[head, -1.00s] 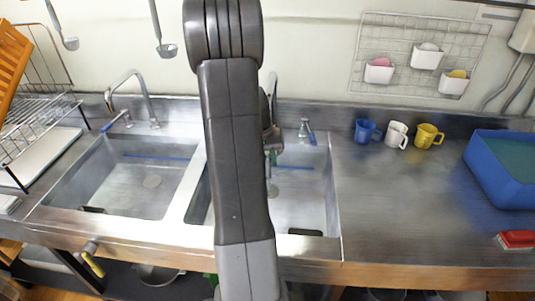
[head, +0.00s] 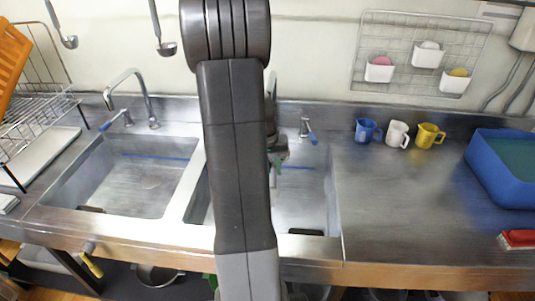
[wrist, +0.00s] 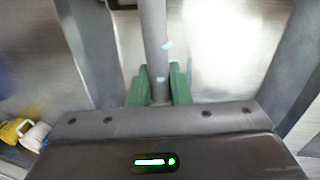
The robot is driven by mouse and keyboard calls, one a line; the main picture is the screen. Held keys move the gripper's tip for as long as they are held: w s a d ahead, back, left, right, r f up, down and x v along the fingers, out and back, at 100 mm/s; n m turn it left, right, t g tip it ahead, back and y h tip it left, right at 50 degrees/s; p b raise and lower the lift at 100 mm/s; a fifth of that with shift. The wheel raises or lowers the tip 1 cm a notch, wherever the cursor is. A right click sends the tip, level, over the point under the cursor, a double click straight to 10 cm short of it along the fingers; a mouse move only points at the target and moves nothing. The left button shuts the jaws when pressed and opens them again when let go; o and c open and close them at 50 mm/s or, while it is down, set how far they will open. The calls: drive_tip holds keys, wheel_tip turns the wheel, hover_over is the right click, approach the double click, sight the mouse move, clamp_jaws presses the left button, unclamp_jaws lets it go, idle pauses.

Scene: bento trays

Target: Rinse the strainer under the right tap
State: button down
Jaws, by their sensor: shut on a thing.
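My gripper (head: 278,157) is over the right sink (head: 318,205), below the right tap and partly hidden by my arm. In the wrist view its green fingers (wrist: 160,88) are shut on a grey rod (wrist: 153,40) with pale blue spots. The rod looks like the strainer's handle; I cannot make out the strainer's bowl in either view. The right tap (head: 272,85) is mostly hidden behind my arm. I cannot tell whether water runs.
The left sink (head: 120,180) is empty, with its own tap (head: 147,100). Blue (head: 365,131), white (head: 397,134) and yellow (head: 428,136) mugs stand right of the sinks. A blue tub (head: 490,175) and red brush (head: 519,238) are at far right. The counter between is clear.

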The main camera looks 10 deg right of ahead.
drive_tip(key=s, duration=0.1)
drive_tip(key=s+d, duration=0.1)
drive_tip(key=s, duration=0.1)
drive_tip(key=shift+s+d+b, duration=0.2)
drive_tip(key=shift+d+b, duration=0.1)
drive_tip(key=shift+b, duration=0.05)
drive_tip(key=shift+r, duration=0.1)
idle(1.1)
drive_tip(key=s+d+r+p, duration=0.2)
drive_tip(key=s+r, duration=0.2)
drive_tip(key=shift+s, duration=0.3)
drive_tip(key=shift+w+f, duration=0.1)
idle(0.6)
